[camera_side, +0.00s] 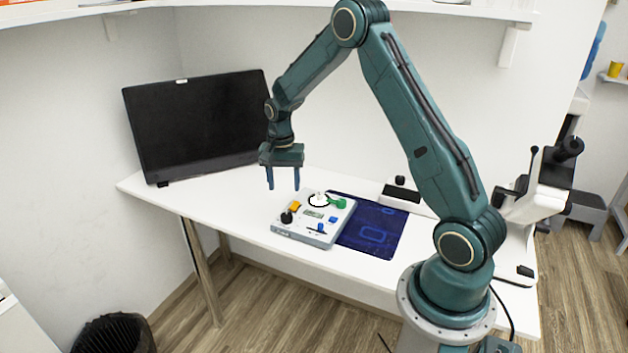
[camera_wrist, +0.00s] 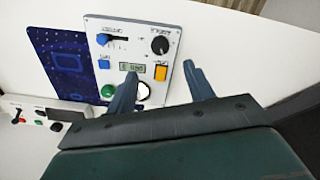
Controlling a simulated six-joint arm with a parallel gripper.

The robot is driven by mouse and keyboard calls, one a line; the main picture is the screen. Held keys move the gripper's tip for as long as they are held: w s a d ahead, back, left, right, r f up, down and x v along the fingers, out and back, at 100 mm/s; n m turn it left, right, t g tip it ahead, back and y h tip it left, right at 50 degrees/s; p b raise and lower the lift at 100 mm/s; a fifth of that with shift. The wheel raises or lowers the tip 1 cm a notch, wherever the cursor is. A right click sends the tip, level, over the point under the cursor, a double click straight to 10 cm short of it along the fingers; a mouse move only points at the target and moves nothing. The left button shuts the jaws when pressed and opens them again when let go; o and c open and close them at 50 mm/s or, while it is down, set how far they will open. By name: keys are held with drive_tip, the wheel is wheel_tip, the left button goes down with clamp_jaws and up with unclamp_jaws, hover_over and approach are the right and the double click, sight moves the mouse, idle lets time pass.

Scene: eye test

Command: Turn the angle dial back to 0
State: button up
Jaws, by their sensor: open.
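A white control panel (camera_side: 283,232) lies on the desk; in the wrist view its face (camera_wrist: 128,28) fills the upper middle. A white round dial with a dark ring (camera_side: 318,199) sits at its back edge. In the wrist view this dial (camera_wrist: 144,91) is partly hidden by a finger. A black knob (camera_side: 286,217) is on the panel, also in the wrist view (camera_wrist: 160,45). The labels are too small to tell which is the angle dial, and the small display (camera_wrist: 132,67) is unreadable. My gripper (camera_side: 283,188) is open and empty, above and left of the panel in the side view.
The panel also carries a green knob (camera_side: 338,203), a yellow button (camera_side: 295,206), a blue button (camera_side: 332,219) and a blue slider (camera_side: 319,230). A dark blue mat (camera_side: 385,217) lies beside it. A monitor (camera_side: 200,125) stands behind. The desk's left part is clear.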

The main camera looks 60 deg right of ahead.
sight(286, 215)
wheel_tip(286, 215, down, 11)
drive_tip(key=shift+r, duration=0.2)
idle(0.3)
drive_tip(key=shift+c, duration=0.2)
drive_tip(key=c, duration=0.9)
